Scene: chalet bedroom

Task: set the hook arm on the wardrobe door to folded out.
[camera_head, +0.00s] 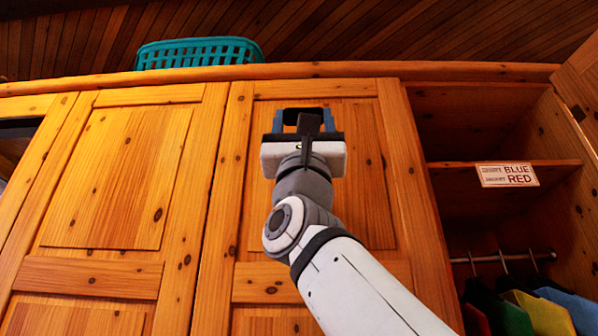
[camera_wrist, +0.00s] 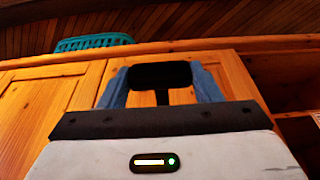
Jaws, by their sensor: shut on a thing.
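My gripper (camera_head: 303,118) is raised in front of the upper panel of the middle wardrobe door (camera_head: 350,190). Its two blue fingers are shut on a black piece, which I take to be the hook arm (camera_head: 303,111). In the wrist view, the hook arm (camera_wrist: 160,75) shows as a broad dark block between the fingers of my gripper (camera_wrist: 161,85), with a narrow dark part below it. Its mount on the door is mostly hidden by my gripper. From these angles I cannot tell how far it is folded.
A teal basket (camera_head: 198,52) stands on top of the wardrobe. At the right is an open compartment with a shelf (camera_head: 448,172), a sign (camera_head: 507,175) reading BLUE and RED, and clothes (camera_head: 535,308) on a rail. An open door (camera_head: 582,85) stands at the far right.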

